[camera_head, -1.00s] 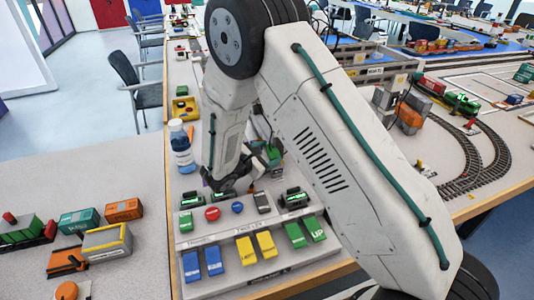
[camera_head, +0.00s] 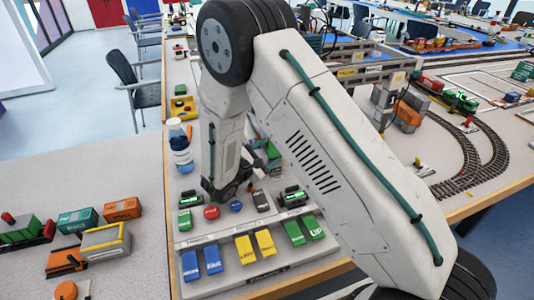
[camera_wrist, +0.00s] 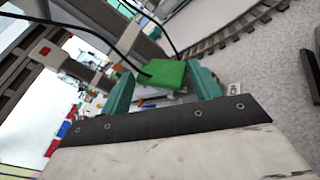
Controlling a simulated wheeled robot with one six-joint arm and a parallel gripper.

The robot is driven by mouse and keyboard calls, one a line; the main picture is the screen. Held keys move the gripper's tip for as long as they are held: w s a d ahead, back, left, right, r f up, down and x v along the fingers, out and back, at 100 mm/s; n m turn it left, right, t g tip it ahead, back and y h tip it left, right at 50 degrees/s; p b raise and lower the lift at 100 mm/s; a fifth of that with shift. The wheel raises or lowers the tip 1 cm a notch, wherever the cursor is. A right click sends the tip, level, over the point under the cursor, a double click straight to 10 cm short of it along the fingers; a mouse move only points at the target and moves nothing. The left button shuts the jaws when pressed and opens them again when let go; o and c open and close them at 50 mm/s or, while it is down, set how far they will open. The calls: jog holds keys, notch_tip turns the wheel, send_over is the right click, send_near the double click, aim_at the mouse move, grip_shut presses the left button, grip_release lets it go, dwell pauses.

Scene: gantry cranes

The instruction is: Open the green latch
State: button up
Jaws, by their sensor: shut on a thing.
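The green latch (camera_wrist: 164,72) shows in the wrist view as a flat green block between the two teal fingers of my gripper (camera_wrist: 160,84). The fingers stand one on each side of it, and my gripper is shut on it. A thin dark cable crosses close to the latch. In the head view my arm reaches down over the left part of the control panel. My gripper is mostly hidden there behind the wrist, and the latch cannot be made out clearly.
The control panel (camera_head: 222,240) has blue, yellow and green buttons along its front. A bottle (camera_head: 180,148) stands left of my wrist. A grey gantry frame (camera_head: 360,72) stands behind my arm. Toy wagons (camera_head: 106,240) lie on the left table. Curved track (camera_head: 478,172) runs at the right.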

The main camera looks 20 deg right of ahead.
jog(key=o, duration=1)
jog(key=shift+c, duration=0.2)
jog(key=shift+w, duration=0.1)
jog(key=shift+w+n+g+y, duration=0.45)
jog(key=shift+n+g+y, duration=0.2)
jog(key=shift+n, duration=0.45)
jog(key=n+g, duration=0.1)
jog(key=w+f+n+g, duration=0.1)
jog(key=shift+n+y, duration=0.35)
jog(key=shift+n, duration=0.05)
jog(key=v, duration=0.8)
jog(key=s+d+r+m+g+y, duration=0.1)
jog(key=s+d+r+m+g, duration=0.1)
jog(key=s+d+r+m, duration=0.4)
jog(key=s+d+r+m+g+y, duration=0.1)
jog(key=s+d+r+m+g, duration=0.15)
jog(key=r, duration=0.45)
jog(key=s+d+r+m+g+y, duration=0.1)
jog(key=s+d+r+m+y, duration=0.1)
jog(key=s, duration=0.5)
jog(key=s+d+r+m+g+y, duration=0.1)
jog(key=s+d+r+m+y, duration=0.1)
jog(key=s+r+m, duration=0.2)
jog(key=shift+s+r+y, duration=0.3)
jog(key=shift+s+r, duration=0.45)
jog(key=shift+s, duration=0.65)
